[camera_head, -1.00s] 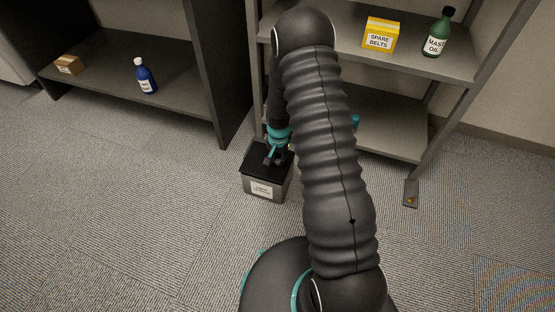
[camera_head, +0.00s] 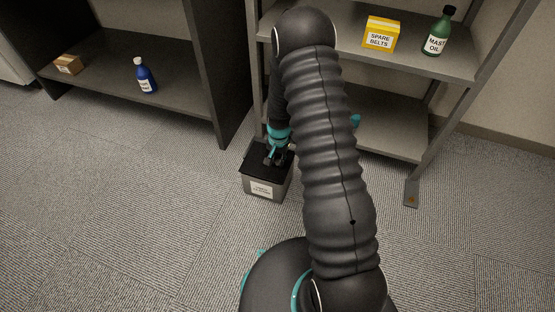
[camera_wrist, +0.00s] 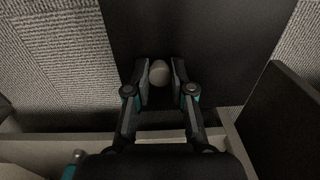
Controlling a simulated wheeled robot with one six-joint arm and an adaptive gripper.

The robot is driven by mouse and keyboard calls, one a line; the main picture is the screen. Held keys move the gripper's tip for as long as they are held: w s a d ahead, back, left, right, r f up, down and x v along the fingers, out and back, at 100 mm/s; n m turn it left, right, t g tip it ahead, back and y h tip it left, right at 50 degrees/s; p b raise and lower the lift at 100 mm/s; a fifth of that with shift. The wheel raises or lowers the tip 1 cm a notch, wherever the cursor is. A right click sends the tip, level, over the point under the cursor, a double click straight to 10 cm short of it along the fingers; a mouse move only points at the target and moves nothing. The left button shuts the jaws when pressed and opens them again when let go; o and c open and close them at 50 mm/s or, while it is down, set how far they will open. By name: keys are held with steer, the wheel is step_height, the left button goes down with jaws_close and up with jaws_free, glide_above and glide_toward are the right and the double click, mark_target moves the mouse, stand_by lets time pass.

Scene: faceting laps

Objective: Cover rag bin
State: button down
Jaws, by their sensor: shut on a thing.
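The rag bin (camera_head: 262,189) is a small grey box with a white label, standing on the carpet in front of the shelf rack. A flat dark lid (camera_head: 257,158) lies over its top; it looks level, but I cannot tell whether it is fully seated. My gripper (camera_wrist: 160,80) is shut on this knob, one finger on each side. In the head view my gripper (camera_head: 276,158) is over the lid, partly dark against it.
A rack (camera_head: 390,135) stands behind the bin, with a yellow spare belts box (camera_head: 381,33) and green mast oil bottle (camera_head: 437,33) above. A dark cabinet (camera_head: 232,90) at left holds a blue bottle (camera_head: 146,77) and brown box (camera_head: 68,64). The left floor is clear.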

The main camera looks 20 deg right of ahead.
steer(key=shift+f+b, duration=0.4)
steer(key=shift+f, duration=0.2)
stand_by(0.5)
steer(key=c, duration=0.9)
jaws_free()
step_height(320, 180, up, 12)
steer(key=shift+s+d+r, duration=0.1)
steer(key=shift+d, duration=0.05)
